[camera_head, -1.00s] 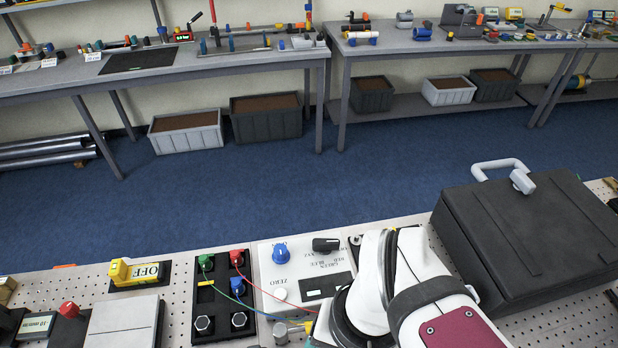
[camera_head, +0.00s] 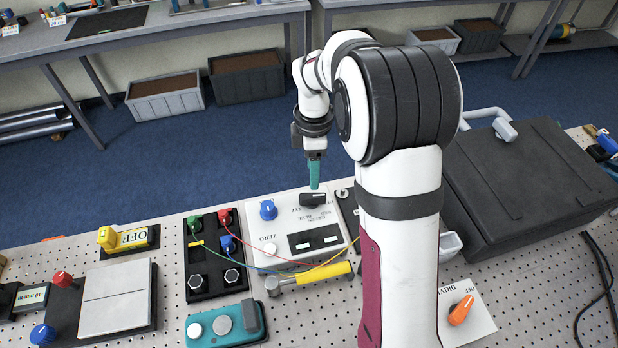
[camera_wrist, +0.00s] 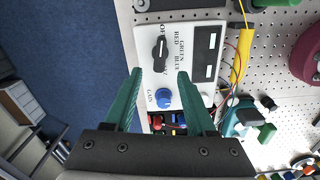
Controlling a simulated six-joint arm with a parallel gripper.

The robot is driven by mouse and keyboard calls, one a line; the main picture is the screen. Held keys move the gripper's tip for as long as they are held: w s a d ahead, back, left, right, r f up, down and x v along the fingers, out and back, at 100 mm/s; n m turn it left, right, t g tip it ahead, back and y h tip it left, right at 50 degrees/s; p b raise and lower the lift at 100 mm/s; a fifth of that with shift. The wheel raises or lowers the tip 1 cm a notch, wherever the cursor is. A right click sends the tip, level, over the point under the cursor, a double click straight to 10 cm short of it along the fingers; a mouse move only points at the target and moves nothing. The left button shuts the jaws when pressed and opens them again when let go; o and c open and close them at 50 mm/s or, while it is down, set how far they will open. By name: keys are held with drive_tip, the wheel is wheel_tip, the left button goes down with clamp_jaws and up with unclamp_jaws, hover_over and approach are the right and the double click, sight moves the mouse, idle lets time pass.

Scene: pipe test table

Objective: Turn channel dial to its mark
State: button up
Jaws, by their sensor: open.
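The channel dial (camera_head: 313,198) is a black knob with a raised bar on a white panel (camera_head: 285,230), beside printed words such as GREEN, RED and BLUE. In the wrist view the dial (camera_wrist: 160,48) shows just beyond the fingertips, its bar roughly up and down the picture. The printing is too small to tell which mark it points at. My gripper (camera_head: 314,186) has green fingers pointing down just above the dial in the head view. In the wrist view my gripper (camera_wrist: 160,71) is open and empty, with its fingers apart; contact with the dial is not visible.
A blue gain knob (camera_head: 268,210) sits left of the dial. A black socket block (camera_head: 216,255) with coloured wires stands further left, and a yellow-handled hammer (camera_head: 320,276) lies in front. A large black case (camera_head: 540,200) fills the right. Blue floor lies behind.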

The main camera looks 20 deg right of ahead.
sight(313, 195)
wheel_tip(313, 195, down, 8)
drive_tip(key=shift+f, duration=0.25)
clamp_jaws()
